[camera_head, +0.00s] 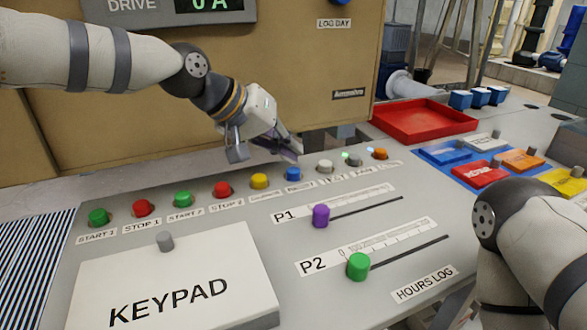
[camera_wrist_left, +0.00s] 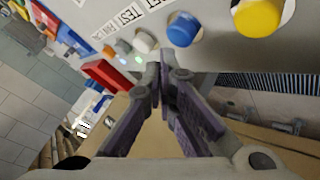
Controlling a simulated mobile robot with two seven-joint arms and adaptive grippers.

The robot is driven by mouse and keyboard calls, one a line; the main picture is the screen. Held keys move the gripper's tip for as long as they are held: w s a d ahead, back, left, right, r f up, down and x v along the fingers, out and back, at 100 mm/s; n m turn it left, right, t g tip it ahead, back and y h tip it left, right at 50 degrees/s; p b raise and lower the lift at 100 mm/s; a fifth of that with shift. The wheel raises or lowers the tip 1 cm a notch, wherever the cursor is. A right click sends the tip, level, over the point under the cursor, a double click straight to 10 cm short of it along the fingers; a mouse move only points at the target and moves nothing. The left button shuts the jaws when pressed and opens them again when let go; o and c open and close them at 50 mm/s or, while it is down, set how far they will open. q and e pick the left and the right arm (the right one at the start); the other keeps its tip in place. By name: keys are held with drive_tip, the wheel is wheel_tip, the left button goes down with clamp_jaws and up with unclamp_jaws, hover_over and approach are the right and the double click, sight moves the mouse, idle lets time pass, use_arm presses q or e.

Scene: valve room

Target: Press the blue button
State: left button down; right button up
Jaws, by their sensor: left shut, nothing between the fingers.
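The blue button (camera_wrist_left: 183,29) shows in the left wrist view between the yellow button and the white button. In the head view only part of the blue button (camera_head: 292,173) shows, just below the fingertips. My left gripper (camera_head: 292,155) is shut and empty, over the back edge of the console. In the left wrist view its closed fingertips (camera_wrist_left: 164,72) appear a little below the blue button, with a gap in the picture. I cannot tell the exact depth between them. My right gripper is out of view; only its arm shows at the lower right.
The yellow button (camera_head: 259,181) and white button (camera_head: 325,166) flank the blue one. The keypad cover (camera_head: 180,290), purple slider knob (camera_head: 320,216) and green slider knob (camera_head: 358,267) lie nearer. A cabinet (camera_head: 320,75) rises behind; a red tray (camera_head: 424,118) sits right.

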sight(290, 169)
use_arm(q)
drive_tip(key=shift+r+p, duration=0.3)
drive_tip(key=shift+r, duration=2.2)
